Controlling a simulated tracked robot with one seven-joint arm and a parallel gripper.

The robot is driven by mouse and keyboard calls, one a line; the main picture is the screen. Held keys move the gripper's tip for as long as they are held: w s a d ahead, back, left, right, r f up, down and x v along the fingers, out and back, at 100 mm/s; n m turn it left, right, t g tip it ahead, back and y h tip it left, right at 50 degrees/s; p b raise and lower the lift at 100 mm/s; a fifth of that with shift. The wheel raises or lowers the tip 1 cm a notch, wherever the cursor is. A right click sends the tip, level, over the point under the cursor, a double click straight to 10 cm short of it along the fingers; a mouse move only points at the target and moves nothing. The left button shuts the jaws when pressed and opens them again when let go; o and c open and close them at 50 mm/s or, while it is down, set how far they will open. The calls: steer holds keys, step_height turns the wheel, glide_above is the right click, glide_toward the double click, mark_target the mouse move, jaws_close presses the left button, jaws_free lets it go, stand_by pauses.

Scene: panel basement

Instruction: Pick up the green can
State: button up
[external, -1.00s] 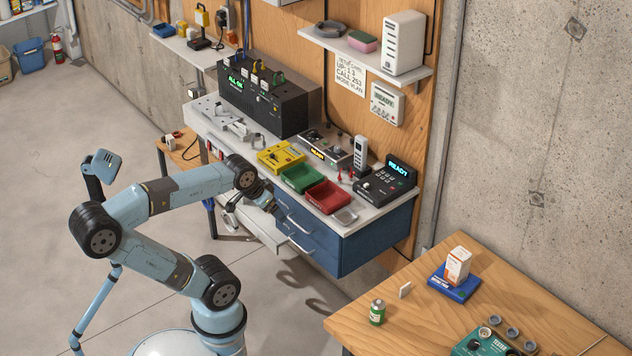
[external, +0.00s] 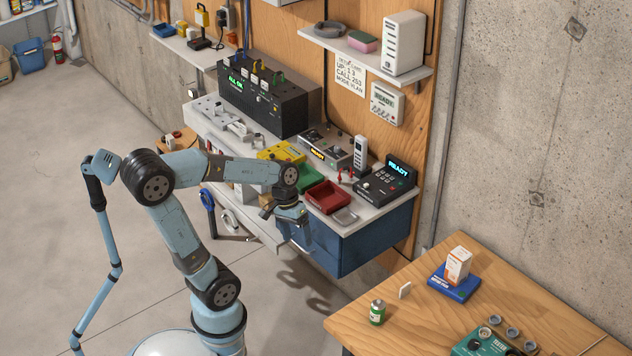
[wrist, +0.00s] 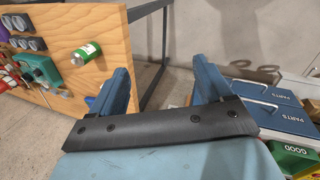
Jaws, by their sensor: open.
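The green can (external: 377,312) stands upright near the left edge of the wooden table (external: 500,282) in the external view. It has a pale top and a white label. In the wrist view the green can (wrist: 86,54) shows at upper left on the table, left of my fingers. My gripper (wrist: 163,88) is open and empty, its two blue fingers apart. In the external view my gripper (external: 291,225) is beside the blue drawers of the bench, up and left of the can and well apart from it.
A small white block (external: 405,290) lies beside the can. A white and orange box (external: 458,265) stands on a blue box (external: 454,285) behind it. A green device (external: 482,345) sits at the table's front. The bench with its red bin (external: 326,196) is close to my gripper.

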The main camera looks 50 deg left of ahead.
steer(key=w+d+f+n+g+h, duration=0.5)
steer(key=d+f+g+h, duration=0.15)
steer(key=d+f, duration=0.35)
steer(key=n+t+h, duration=0.2)
steer(key=n+h, duration=0.6)
glide_toward(382, 312)
steer(key=x, duration=0.3)
steer(key=shift+s+d+f+y, duration=0.1)
steer(key=shift+s+d+y, duration=0.15)
steer(key=shift+s+d, duration=0.05)
steer(key=shift+w+x, duration=0.2)
steer(key=shift+x, duration=2.7)
steer(key=shift+c, duration=0.4)
steer(key=c, duration=1)
